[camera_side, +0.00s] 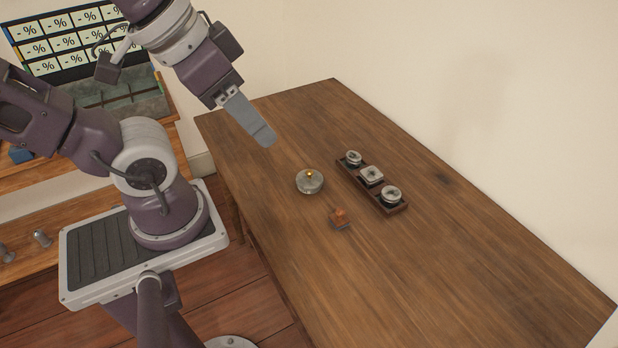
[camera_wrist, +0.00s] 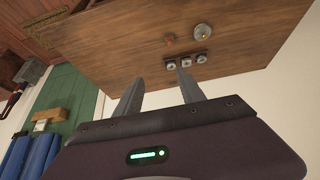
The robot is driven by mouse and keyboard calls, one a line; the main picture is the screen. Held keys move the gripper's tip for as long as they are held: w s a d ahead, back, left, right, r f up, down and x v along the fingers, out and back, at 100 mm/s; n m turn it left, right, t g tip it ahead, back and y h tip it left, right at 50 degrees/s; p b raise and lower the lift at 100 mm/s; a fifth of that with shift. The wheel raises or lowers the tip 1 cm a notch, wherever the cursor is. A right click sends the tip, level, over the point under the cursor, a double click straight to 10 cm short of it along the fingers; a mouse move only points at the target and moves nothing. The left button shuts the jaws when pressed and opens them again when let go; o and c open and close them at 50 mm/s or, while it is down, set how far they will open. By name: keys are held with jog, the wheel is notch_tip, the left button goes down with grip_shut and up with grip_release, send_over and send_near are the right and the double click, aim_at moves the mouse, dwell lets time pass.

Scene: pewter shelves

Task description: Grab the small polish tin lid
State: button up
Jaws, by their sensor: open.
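A dark wooden rack (camera_side: 403,209) on the table holds a row of three grey metal lids or lidded tins. The one at the far end (camera_side: 353,158) is round and looks the smallest. The middle one (camera_side: 371,174) is squarish, and the near one (camera_side: 391,193) is round and larger. In the wrist view the small one (camera_wrist: 201,58) is at the right end of the row. My gripper (camera_side: 265,137) is above the table, left of the rack and apart from it. In the wrist view my gripper (camera_wrist: 160,75) is open, with nothing between its fingers.
A round grey lidded pot (camera_side: 309,184) with a yellow knob stands left of the rack. A small orange-brown block (camera_side: 340,217) is nearer the camera. The table (camera_side: 470,270) is otherwise clear, with a pale wall (camera_side: 500,110) along its right side.

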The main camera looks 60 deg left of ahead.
jog(key=w+a+f+m+g+y, duration=0.35)
jog(key=a+f+m+y, duration=0.2)
jog(key=a, duration=0.45)
jog(key=w+a+f+m+g+y, duration=0.2)
jog(key=a+f+m+g+y, duration=0.25)
jog(key=a+y, duration=0.35)
jog(key=m+t+y, duration=0.1)
jog(key=m+t, duration=0.7)
jog(key=m, duration=0.2)
send_over(311, 170)
jog(key=s, duration=0.5)
notch_tip(311, 170, down, 10)
jog(key=d+f+m+t+h, duration=0.1)
jog(key=f+m, duration=0.1)
jog(key=f, duration=0.2)
jog(key=w+f+m+t+h, duration=0.1)
jog(key=f+m+h, duration=0.1)
jog(key=f, duration=0.2)
jog(key=w+d+f+m+t+h, duration=0.1)
jog(key=f+m+t, duration=0.1)
jog(key=f, duration=0.3)
jog(key=shift+w+d+f+m+h, duration=0.1)
jog(key=shift+d+m+h, duration=0.25)
jog(key=shift+m, duration=0.15)
jog(key=x, duration=0.7)
jog(key=shift+f, duration=0.35)
grip_shut()
